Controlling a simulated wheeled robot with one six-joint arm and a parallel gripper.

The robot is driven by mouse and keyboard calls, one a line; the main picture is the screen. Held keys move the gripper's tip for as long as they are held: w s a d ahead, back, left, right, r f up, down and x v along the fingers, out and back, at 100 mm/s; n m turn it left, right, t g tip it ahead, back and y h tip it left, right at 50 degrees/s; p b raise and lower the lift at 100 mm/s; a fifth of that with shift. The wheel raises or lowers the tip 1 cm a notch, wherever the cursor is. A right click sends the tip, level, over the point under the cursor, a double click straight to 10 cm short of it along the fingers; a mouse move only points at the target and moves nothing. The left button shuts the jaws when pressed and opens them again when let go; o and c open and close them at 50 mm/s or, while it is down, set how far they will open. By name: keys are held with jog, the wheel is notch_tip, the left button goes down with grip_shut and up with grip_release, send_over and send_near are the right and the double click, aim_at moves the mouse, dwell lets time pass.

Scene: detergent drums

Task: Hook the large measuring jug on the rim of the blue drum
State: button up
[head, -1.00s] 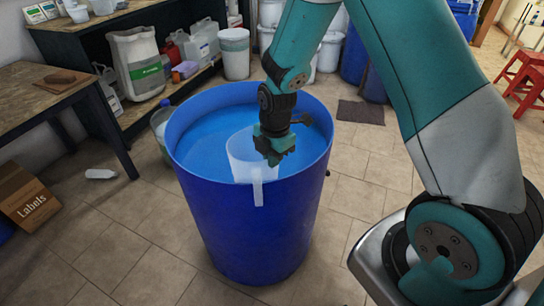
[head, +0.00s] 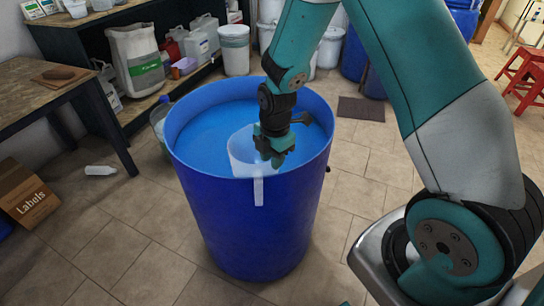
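The blue drum (head: 245,222) stands upright on the tiled floor, open at the top, with lighter blue liquid (head: 210,128) inside. The large measuring jug (head: 241,150) is translucent white and sits inside the drum against its near rim. Its pale strap-like handle (head: 258,191) hangs down over the outside of the rim. My gripper (head: 276,160) is at the jug's right side, above the liquid and inside the drum's mouth. Its fingers overlap the jug in the picture; whether they are closed on its wall is too small to tell.
A wooden table (head: 50,82) stands at the left and a dark shelf unit (head: 150,108) with containers is behind it. A cardboard box (head: 26,194) and a white bottle (head: 100,170) are on the floor. Red stools (head: 526,80) stand at the far right. Floor in front is clear.

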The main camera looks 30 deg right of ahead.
notch_tip(320, 180, up, 17)
jog(key=shift+s+d+r, duration=0.15)
jog(key=shift+d+r, duration=0.05)
jog(key=shift+d, duration=0.25)
dwell(0.7)
jog(key=s+a+r+m+y, duration=0.1)
jog(key=s+a+r+m, duration=0.1)
jog(key=s+a+m, duration=0.2)
jog(key=s+a+r+m+y, duration=0.1)
jog(key=s+a+m, duration=0.3)
jog(key=s, duration=0.6)
jog(key=s+a+r+m+y, duration=0.1)
jog(key=s+a+r+m, duration=0.3)
jog(key=s+a+m, duration=0.1)
jog(key=s+m, duration=0.1)
jog(key=s, duration=0.1)
jog(key=shift+s+y, duration=0.3)
jog(key=shift+s, duration=0.1)
jog(key=shift+d+r, duration=0.1)
dwell(0.4)
